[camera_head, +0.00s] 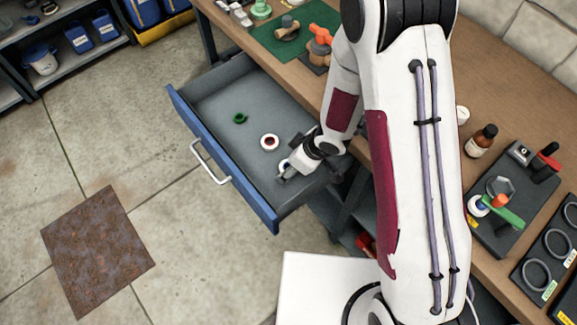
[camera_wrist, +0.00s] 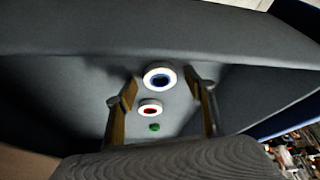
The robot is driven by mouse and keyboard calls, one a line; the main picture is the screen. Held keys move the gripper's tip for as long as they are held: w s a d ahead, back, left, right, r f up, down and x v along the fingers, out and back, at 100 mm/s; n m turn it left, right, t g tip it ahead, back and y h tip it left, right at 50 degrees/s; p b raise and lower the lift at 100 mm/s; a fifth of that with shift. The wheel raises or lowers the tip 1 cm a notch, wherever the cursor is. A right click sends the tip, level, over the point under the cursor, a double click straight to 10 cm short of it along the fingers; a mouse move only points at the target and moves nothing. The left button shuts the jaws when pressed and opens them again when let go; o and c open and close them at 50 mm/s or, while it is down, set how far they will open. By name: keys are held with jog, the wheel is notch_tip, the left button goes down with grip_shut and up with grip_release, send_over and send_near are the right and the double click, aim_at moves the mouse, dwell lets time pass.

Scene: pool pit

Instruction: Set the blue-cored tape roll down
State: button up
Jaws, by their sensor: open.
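The blue-cored tape roll (camera_wrist: 159,77) is a white ring with a blue inner core, lying in the open drawer (camera_head: 196,128). In the wrist view it sits between and just beyond my gripper's (camera_wrist: 163,84) two open fingers, with no clear contact. In the head view my gripper (camera_head: 285,176) is low inside the drawer near its front right corner, and the white roll (camera_head: 283,164) shows only partly beside it. A red-cored tape roll (camera_head: 269,142) lies flat farther back, and it also shows in the wrist view (camera_wrist: 150,108).
A green ring-like item (camera_head: 240,118) lies in the drawer to the left. Drawer walls stand close around my gripper.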

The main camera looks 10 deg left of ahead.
jog(key=c, duration=0.9)
jog(key=shift+r, duration=0.25)
jog(key=shift+r, duration=13.75)
